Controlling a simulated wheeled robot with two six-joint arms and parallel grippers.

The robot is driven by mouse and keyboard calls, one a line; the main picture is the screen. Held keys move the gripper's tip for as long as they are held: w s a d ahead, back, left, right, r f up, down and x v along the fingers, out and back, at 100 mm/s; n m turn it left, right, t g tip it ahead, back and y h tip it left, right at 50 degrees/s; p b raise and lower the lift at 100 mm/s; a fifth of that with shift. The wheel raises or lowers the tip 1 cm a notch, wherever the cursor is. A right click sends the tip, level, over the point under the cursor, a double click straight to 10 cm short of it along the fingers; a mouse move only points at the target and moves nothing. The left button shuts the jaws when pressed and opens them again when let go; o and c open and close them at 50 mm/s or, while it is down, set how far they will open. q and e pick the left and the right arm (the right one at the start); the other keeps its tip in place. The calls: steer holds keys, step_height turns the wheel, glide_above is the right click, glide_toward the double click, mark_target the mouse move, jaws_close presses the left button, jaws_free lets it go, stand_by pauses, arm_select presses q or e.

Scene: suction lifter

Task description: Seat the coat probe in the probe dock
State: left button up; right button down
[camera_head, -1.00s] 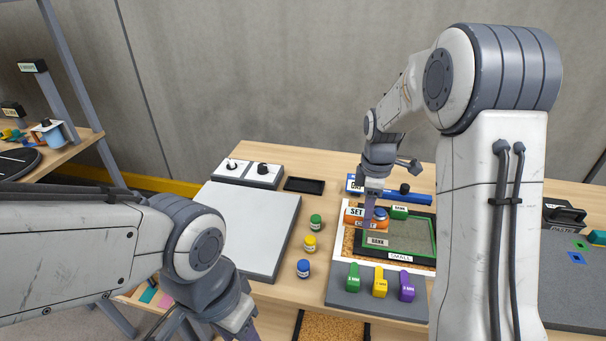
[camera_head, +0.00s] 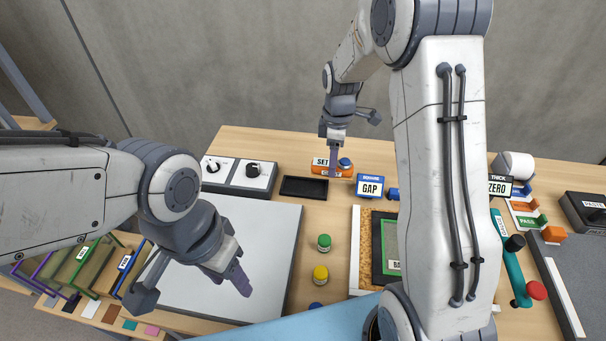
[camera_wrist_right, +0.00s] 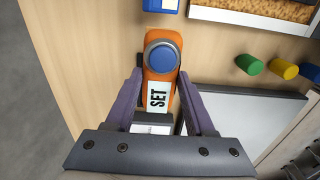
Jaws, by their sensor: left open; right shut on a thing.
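An orange block with a blue round button and a white SET label (camera_head: 318,172), which I take for the coat probe, is at the back of the table. My left gripper (camera_head: 238,283) is open and empty above the grey plate.
The blue GAP block (camera_head: 370,187) stands just right of the orange block. Two boxes with black knobs (camera_head: 253,176) stand left of the black tray. The grey plate (camera_head: 265,230) is bare.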

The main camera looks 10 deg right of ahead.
steer(key=w+a+f, duration=0.1)
steer(key=a, duration=0.1)
steer(key=w+a+f+p, duration=0.1)
steer(key=a+f, duration=0.1)
steer(key=w+a+f, duration=0.1)
steer(key=a, duration=0.1)
steer(key=shift+w+a+f+p, duration=0.15)
steer(key=shift+w+a+p, duration=0.05)
steer(key=shift+w+p, duration=0.15)
step_height(320, 180, down, 4)
steer(key=shift+a+r+p, duration=0.1)
steer(key=shift+p, duration=0.45)
steer(key=shift+f, duration=0.2)
steer(key=shift+f, duration=0.2)
steer(key=shift+c, duration=1.3)
jaws_free()
steer(key=shift+r, duration=0.1)
